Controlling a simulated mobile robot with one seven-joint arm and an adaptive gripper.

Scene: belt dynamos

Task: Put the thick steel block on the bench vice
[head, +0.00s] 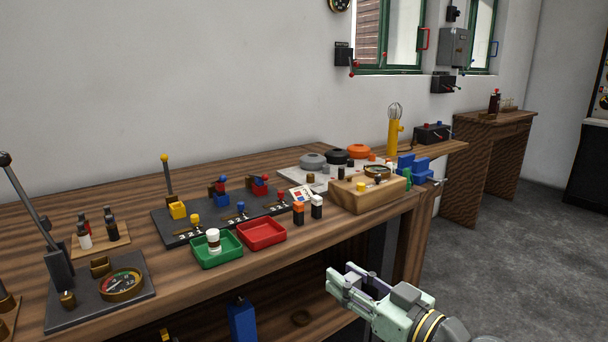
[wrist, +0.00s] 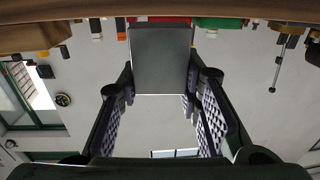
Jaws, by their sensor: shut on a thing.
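My gripper (head: 350,284) is in front of the bench, below its top edge, at the lower middle right of the head view. In the wrist view its fingers (wrist: 162,82) are closed on a grey, flat-faced steel block (wrist: 162,58), one finger on each side. In the head view the block cannot be made out clearly between the fingers. The blue bench vice (head: 413,165) is at the right end of the bench top, above and to the right of my gripper and apart from it. Its jaws are too small to judge.
A wooden block with a gauge (head: 367,195) stands just left of the vice. A red tray (head: 262,233) and a green tray (head: 216,250) sit near the bench's front edge. A yellow lamp-like stand (head: 393,136) rises behind the vice. Open floor (head: 510,240) lies to the right.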

